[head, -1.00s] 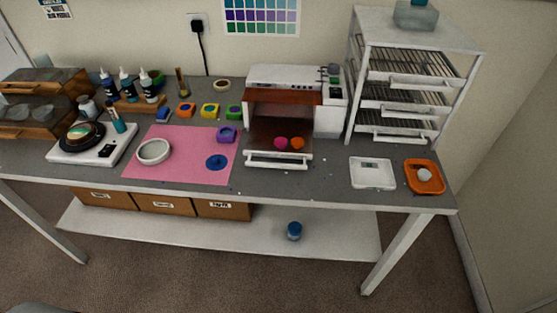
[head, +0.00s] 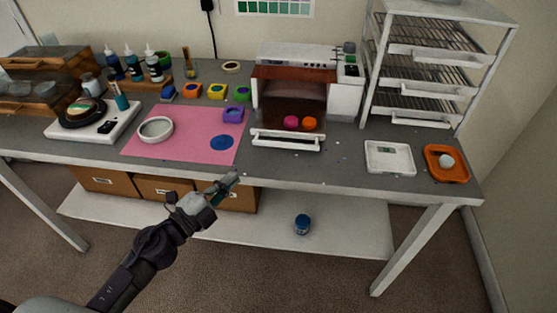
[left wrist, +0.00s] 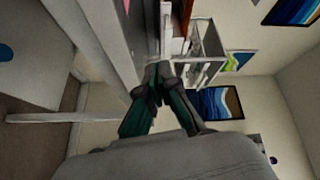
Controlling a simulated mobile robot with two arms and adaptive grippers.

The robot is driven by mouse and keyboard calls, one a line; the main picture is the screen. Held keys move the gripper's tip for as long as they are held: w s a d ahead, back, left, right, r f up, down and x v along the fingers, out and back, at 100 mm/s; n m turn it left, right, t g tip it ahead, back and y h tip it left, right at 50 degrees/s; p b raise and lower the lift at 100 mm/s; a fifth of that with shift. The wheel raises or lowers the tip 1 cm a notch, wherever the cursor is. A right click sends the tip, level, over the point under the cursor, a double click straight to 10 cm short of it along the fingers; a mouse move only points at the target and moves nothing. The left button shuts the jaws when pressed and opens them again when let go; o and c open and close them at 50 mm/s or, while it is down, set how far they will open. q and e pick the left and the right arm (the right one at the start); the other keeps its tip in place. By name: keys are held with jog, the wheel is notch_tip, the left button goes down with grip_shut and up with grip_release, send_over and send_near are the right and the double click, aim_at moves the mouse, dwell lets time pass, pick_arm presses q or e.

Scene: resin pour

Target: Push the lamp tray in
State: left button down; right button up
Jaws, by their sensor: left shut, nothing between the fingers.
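The lamp is a white box-shaped unit (head: 296,56) with a raised reddish-brown front flap (head: 292,73), standing at the back middle of the table. Its tray (head: 286,139) is pulled out toward the front, with a white handle bar at its front edge. A pink piece (head: 291,123) and an orange piece (head: 309,124) lie on the tray. My left gripper (head: 232,178) is shut and empty, in front of the table edge, to the left of and nearer than the tray handle. Its fingers (left wrist: 158,75) also show in the left wrist view. My right gripper is not in view.
A pink mat (head: 190,149) with a white ring and a blue disc lies left of the tray.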

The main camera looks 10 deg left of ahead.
pick_arm(q)
jog(key=s+d+r+m+g+h, duration=0.2)
jog(key=d+m+h, duration=0.1)
jog(key=m, duration=0.2)
jog(key=g+p, duration=0.1)
jog(key=p, duration=0.1)
send_near(290, 147)
jog(key=d, duration=0.4)
jog(key=w, duration=0.3)
jog(key=shift+w+f+m+h, duration=0.15)
jog(key=shift+w+m+h, duration=0.15)
jog(key=shift+w+m, duration=0.1)
jog(key=shift+w, duration=0.55)
